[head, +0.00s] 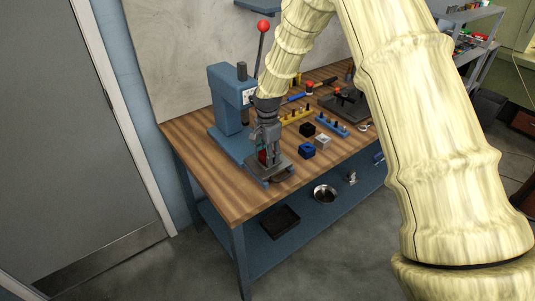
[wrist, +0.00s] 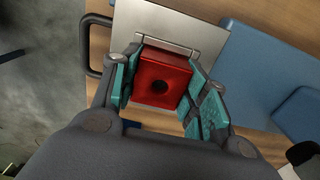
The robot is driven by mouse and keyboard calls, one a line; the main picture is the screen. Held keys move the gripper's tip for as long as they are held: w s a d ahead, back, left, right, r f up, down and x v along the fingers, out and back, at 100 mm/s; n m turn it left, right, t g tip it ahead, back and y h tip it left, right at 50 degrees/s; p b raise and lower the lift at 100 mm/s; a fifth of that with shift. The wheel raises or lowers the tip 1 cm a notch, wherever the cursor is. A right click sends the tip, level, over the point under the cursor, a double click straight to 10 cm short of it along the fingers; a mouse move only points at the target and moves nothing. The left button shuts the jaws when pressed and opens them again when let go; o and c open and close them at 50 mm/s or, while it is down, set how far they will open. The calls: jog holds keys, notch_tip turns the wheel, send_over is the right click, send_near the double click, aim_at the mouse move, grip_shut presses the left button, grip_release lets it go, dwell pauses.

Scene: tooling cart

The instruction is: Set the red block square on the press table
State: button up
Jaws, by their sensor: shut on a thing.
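In the head view the block (head: 263,157) is partly hidden by the fingers, and my gripper (head: 266,155) points down in front of the blue press (head: 228,98). The press table, a pale metal plate (wrist: 185,22) with a raised strip beside the block, shows in the wrist view. I cannot tell whether the block touches the plate.
A blue block (head: 307,151), a grey block (head: 323,141) and a black block (head: 307,130) stand right of my gripper on the wooden bench (head: 195,150). A yellow rack (head: 297,116) and a blue rack (head: 332,124) lie behind. The press lever (head: 262,45) rises beside my arm.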

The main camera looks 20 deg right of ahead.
jog(key=o, duration=1.3)
jog(key=shift+c, duration=0.2)
jog(key=o, duration=0.4)
jog(key=shift+r, duration=0.15)
jog(key=shift+r+p, duration=2.05)
jog(key=shift+r, duration=0.85)
jog(key=shift+f, duration=0.1)
